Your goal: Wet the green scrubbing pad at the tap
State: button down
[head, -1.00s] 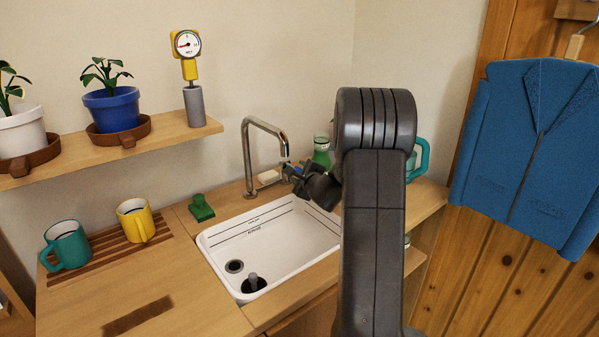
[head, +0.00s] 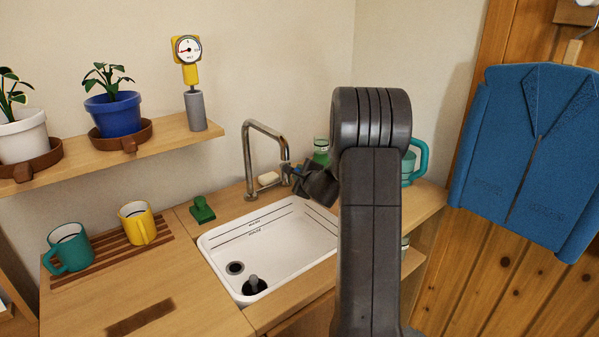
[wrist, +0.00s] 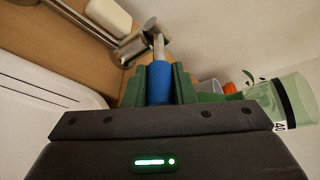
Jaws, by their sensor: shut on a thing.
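The green scrubbing pad (head: 202,209), a small green block with a raised grip, sits on the counter left of the sink, apart from my gripper. The metal tap (head: 248,155) stands behind the sink (head: 215,243); no water shows. My gripper (head: 290,172) is at the tap's right side, partly hidden by my arm. In the wrist view, its green fingers (wrist: 160,88) are shut on a blue handle (wrist: 159,82). The handle has a pale metal stem that seems to join the tap's metal body (wrist: 132,47).
White soap (head: 268,179) lies behind the sink. A green bottle (head: 321,151) and a teal jug (head: 420,158) stand right of the tap. Yellow (head: 137,223) and teal (head: 69,248) mugs stand left. A shelf (head: 165,142) overhangs the back left.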

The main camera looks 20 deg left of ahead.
jog(key=shift+r+g+h+p, duration=0.3)
jog(key=shift+r+p, duration=0.1)
jog(key=shift+p, duration=0.6)
jog(key=shift+f, duration=0.1)
jog(key=c, duration=1.2)
grip_release()
jog(key=b+v, duration=0.1)
jog(key=v, duration=1.3)
jog(key=shift+w+a, duration=0.1)
jog(key=p+x, duration=0.1)
jog(key=x, duration=1.2)
jog(key=shift+w+a+f, duration=0.1)
jog(key=shift+w+a, duration=0.15)
